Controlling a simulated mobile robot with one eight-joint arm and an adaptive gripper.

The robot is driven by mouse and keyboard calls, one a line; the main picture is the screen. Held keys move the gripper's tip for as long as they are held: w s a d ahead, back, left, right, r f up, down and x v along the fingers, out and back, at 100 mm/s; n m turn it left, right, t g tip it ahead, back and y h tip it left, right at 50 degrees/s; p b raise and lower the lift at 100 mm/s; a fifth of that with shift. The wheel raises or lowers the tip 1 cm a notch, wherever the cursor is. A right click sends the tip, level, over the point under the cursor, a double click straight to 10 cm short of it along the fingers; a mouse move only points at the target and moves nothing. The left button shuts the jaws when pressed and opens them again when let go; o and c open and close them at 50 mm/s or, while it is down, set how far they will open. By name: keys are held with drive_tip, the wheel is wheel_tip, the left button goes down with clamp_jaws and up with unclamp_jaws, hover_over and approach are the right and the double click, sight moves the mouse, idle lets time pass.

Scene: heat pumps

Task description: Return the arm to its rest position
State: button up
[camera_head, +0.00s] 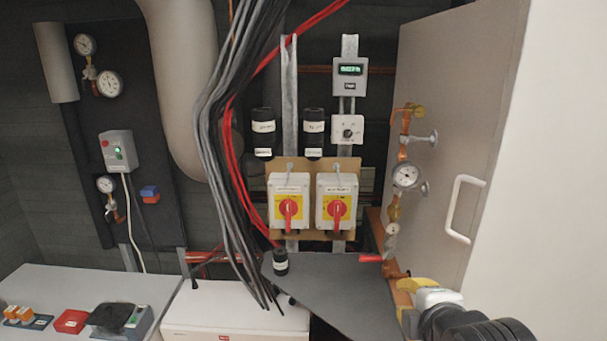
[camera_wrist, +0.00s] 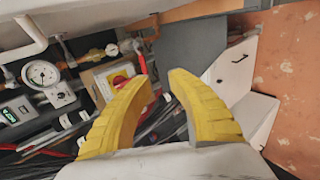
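My arm enters the head view at the lower right, with part of my yellow gripper (camera_head: 416,286) showing beside the open cabinet door. In the wrist view my gripper (camera_wrist: 161,84) shows two yellow fingers spread apart with a clear gap and nothing between them. Behind the fingers, partly hidden, are the switch boxes, seen in the head view as two white and yellow boxes with red rotary knobs, the left one (camera_head: 289,201) and the right one (camera_head: 337,201).
The grey door (camera_head: 450,100) with a white handle (camera_head: 463,209) stands right. A pressure gauge (camera_head: 405,175) on copper pipe is close to my arm. Loose black and red cables (camera_head: 228,150) hang in the middle. A grey worktop (camera_head: 70,285) is lower left.

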drive_tip(key=w+b, duration=0.5)
drive_tip(key=w, duration=0.4)
drive_tip(key=s+f+m+g+b, duration=0.1)
drive_tip(key=s+f+m+b, duration=0.4)
drive_tip(key=f, duration=0.6)
drive_tip(key=s+f+m+g+b, duration=0.1)
drive_tip(key=s+f+m+b, duration=0.5)
drive_tip(key=f+b, duration=0.4)
drive_tip(key=s+f+m+g+b, duration=0.2)
drive_tip(key=s+f+m+b, duration=0.4)
drive_tip(key=f, duration=0.7)
drive_tip(key=shift+s+d+f+m+b, duration=0.2)
drive_tip(key=shift+m+b, duration=0.1)
drive_tip(key=shift+b, duration=0.8)
